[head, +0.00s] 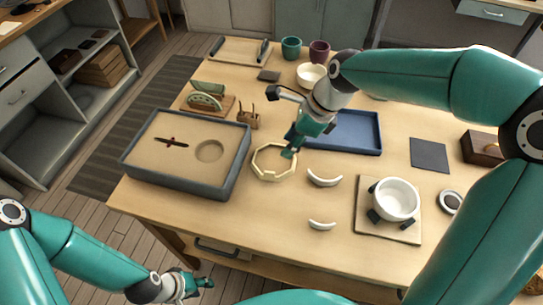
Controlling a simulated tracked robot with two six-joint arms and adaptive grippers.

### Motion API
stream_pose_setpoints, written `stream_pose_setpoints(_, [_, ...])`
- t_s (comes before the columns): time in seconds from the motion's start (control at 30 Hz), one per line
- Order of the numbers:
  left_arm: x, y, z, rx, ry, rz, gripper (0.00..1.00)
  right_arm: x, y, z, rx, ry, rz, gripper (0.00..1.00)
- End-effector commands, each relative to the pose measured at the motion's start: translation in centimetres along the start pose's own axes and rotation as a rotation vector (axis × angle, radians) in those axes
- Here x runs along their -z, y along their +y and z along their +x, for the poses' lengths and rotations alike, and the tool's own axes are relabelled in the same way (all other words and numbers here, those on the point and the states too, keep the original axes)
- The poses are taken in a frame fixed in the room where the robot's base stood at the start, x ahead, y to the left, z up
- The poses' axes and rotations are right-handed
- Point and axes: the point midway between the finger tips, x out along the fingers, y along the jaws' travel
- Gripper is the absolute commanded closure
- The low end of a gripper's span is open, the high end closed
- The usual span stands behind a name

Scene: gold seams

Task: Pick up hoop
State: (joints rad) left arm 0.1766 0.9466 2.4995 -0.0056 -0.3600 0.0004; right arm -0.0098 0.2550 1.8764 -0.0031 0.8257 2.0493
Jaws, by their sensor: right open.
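The hoop (271,178), a pale wooden eight-sided ring, lies flat on the table near its middle. My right gripper (289,153) reaches down over the hoop's far right side. Its fingertips are at the rim and hide part of it; I cannot tell whether they touch it. The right gripper is open. My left gripper (206,283) is low at the front left, off the table's front edge and far from the hoop. Its fingers are too small to tell whether they are open or shut.
A sand-filled tray (236,171) stands left of the hoop. A blue tray (362,133) lies behind, partly covered by my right arm. Two white curved shards (324,179) (321,225) lie to the right and front. A white pot (396,198) sits on a board at the right.

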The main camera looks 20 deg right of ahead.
Motion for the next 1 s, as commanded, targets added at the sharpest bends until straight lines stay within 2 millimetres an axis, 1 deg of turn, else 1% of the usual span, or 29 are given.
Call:
stream_pose_setpoints(0.1, [0.0, 0.0, 0.0, 0.0, 0.0, 0.0, 0.6, 0.9, 0.0, 2.1, 0.0, 0.004, 0.017, 0.6])
stream_pose_setpoints(0.2, [0.0, 0.0, 0.0, 0.0, 0.0, 0.0, 0.6, 1.3, 0.0, 4.2, 0.003, 0.004, 0.025, 0.6])
stream_pose_setpoints(0.4, [0.0, 0.0, -0.1, 0.0, 0.001, 0.0, 0.6, 1.6, -0.1, 7.9, 0.009, 0.003, 0.031, 0.6])
stream_pose_setpoints(0.5, [0.0, 0.0, -0.1, 0.0, 0.001, 0.0, 0.6, 1.6, -0.2, 9.0, 0.011, 0.002, 0.033, 0.6])
stream_pose_setpoints(0.67, [0.0, 0.1, -0.1, 0.0, 0.001, 0.0, 0.6, 1.6, -0.2, 9.8, 0.013, 0.001, 0.033, 0.6])
stream_pose_setpoints(0.77, [0.0, 0.1, -0.4, 0.0, 0.001, 0.0, 0.6, 1.6, -0.2, 10.6, 0.011, 0.002, 0.033, 0.6])
stream_pose_setpoints(1.0, [0.0, 0.3, -0.9, 0.0, 0.001, 0.0, 0.6, 1.4, -0.1, 13.9, 0.011, 0.002, 0.033, 0.6])
